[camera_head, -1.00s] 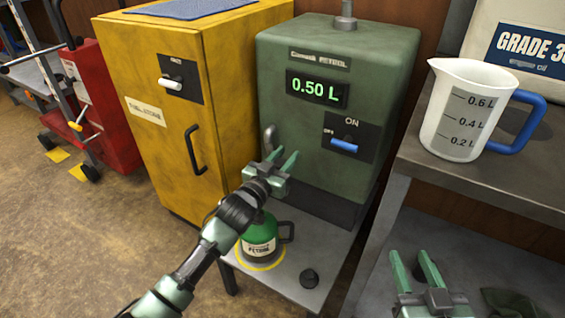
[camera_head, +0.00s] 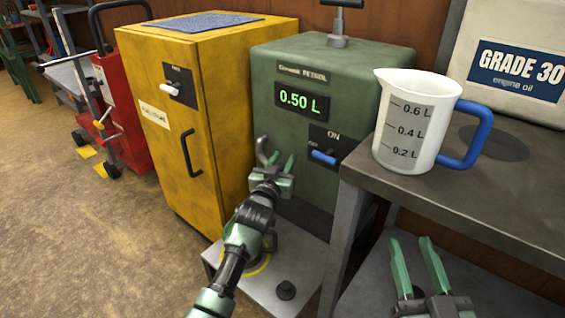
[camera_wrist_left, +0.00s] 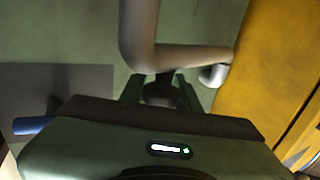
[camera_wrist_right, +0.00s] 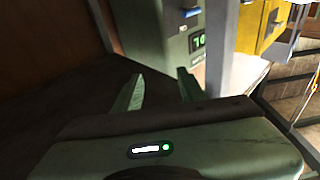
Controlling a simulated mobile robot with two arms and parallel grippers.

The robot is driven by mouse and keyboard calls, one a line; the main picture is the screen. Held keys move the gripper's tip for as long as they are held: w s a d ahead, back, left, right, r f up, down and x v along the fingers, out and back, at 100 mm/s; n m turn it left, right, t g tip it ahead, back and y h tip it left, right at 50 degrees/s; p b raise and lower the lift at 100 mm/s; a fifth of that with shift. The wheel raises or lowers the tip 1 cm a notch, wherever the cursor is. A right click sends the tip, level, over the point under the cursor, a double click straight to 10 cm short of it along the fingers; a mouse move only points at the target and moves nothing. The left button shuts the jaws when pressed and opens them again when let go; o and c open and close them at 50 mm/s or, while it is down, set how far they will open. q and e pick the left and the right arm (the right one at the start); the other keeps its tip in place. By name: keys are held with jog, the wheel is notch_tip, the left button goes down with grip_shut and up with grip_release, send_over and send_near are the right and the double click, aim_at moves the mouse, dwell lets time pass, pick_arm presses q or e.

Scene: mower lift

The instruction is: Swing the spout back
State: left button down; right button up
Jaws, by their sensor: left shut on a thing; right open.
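The green petrol dispenser (camera_head: 345,85) stands in the middle of the head view. Its display reads 0.50 L. Its grey bent spout (camera_head: 262,151) sticks out at its left front. It also shows in the left wrist view (camera_wrist_left: 140,35) as a pipe with a rounded end turned to the right. My left gripper (camera_head: 275,164) is at the spout and shut on its lower part; the contact is partly hidden. My right gripper (camera_head: 412,246) is open and empty, low at the right, in front of the shelf.
A yellow cabinet (camera_head: 215,135) stands close left of the dispenser. A blue lever (camera_head: 323,157) sits on its front. A measuring jug (camera_head: 405,125) stands on the grey bench (camera_head: 480,200) at right. A black cap (camera_head: 286,290) lies on the low stand (camera_head: 305,265).

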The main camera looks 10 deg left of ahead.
pick_arm(q)
jog(key=shift+r, duration=0.15)
jog(key=c, duration=1)
grip_release()
jog(key=shift+c, duration=0.2)
jog(key=shift+s, duration=0.1)
jog(key=s+p, duration=0.2)
jog(key=s, duration=0.5)
jog(key=shift+s+a+p, duration=0.25)
jog(key=shift+s+p, duration=0.05)
jog(key=shift+s, duration=0.05)
pick_arm(e)
notch_tip(320, 180, down, 12)
jog(key=s+d+g+h, duration=0.2)
jog(key=g, duration=0.4)
jog(key=shift+s+d+r+g, duration=0.15)
jog(key=shift+s+r+g, duration=0.1)
jog(key=shift+s+g, duration=0.15)
